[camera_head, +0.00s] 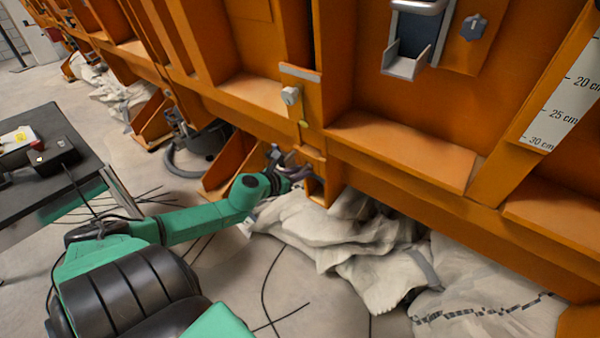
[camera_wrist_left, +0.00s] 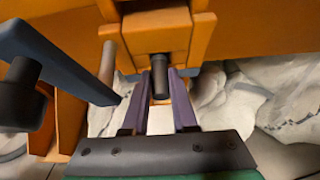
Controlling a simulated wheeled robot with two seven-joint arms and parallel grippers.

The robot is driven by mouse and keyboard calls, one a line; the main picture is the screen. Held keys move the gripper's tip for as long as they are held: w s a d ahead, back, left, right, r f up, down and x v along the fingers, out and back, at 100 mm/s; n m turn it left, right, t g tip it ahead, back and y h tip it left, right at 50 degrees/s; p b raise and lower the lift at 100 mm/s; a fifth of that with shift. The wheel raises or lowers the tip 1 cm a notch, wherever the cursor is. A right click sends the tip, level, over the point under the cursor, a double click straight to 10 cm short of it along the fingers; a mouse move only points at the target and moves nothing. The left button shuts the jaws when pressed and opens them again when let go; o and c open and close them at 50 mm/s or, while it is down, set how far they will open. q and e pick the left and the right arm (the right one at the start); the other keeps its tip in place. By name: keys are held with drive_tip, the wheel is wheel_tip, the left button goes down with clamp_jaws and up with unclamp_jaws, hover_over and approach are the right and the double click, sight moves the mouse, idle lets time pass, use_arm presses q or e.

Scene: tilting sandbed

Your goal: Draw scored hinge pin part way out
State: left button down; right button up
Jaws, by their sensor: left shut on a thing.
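My left gripper (camera_head: 303,172) reaches in from the left, low against the orange sandbed frame (camera_head: 400,160). In the left wrist view its two purple fingers (camera_wrist_left: 160,85) stand on either side of a dark, round pin end (camera_wrist_left: 160,76) and are shut on it. The pin sticks out below an orange hinge block (camera_wrist_left: 157,32). Its score mark cannot be made out, and how far it is drawn out cannot be told. In the head view the gripper and the frame hide the pin. My right gripper is not in view.
A blue-grey lever with a black knob (camera_wrist_left: 20,92) and a brownish rod (camera_wrist_left: 107,62) are left of the fingers. Crumpled pale sacks (camera_head: 350,245) lie below the frame. A dark table (camera_head: 50,165) stands at left. Cables cross the floor.

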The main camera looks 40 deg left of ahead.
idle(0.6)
use_arm(q)
drive_tip(key=shift+s+f, duration=0.2)
drive_tip(key=shift+s, duration=1.2)
